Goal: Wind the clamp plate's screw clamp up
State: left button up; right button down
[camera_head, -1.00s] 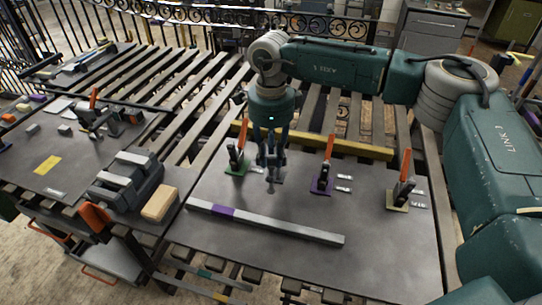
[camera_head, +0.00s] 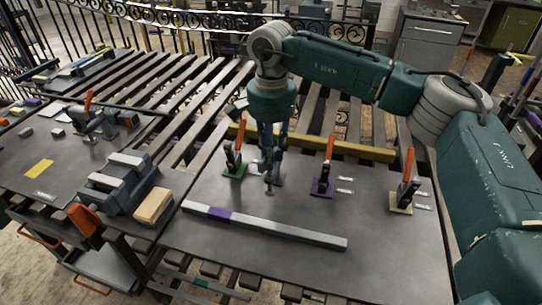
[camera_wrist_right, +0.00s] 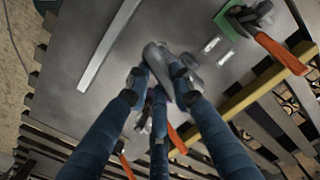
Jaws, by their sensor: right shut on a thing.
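The clamp plate (camera_head: 300,205) is a flat dark grey sheet in the head view. A small grey screw clamp (camera_head: 270,188) stands on it between the green-based and purple-based toggle clamps. My right gripper (camera_head: 268,160) points down over the screw clamp and is shut on its upper part. In the right wrist view, the fingers of my right gripper (camera_wrist_right: 162,85) close around a grey, slightly blurred metal part of the screw clamp (camera_wrist_right: 155,52). The fingers hide much of the clamp, so its height is hard to judge. My left gripper is not in view.
A long grey bar with a purple band (camera_head: 265,226) lies in front. A vise (camera_head: 122,180) and a wooden block (camera_head: 152,206) are left.

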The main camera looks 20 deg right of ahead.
jog(key=shift+n+b, duration=0.3)
jog(key=shift+n, duration=1.8)
jog(key=c, duration=1.5)
grip_release()
notch_tip(320, 180, up, 12)
jog(key=shift+w, duration=0.1)
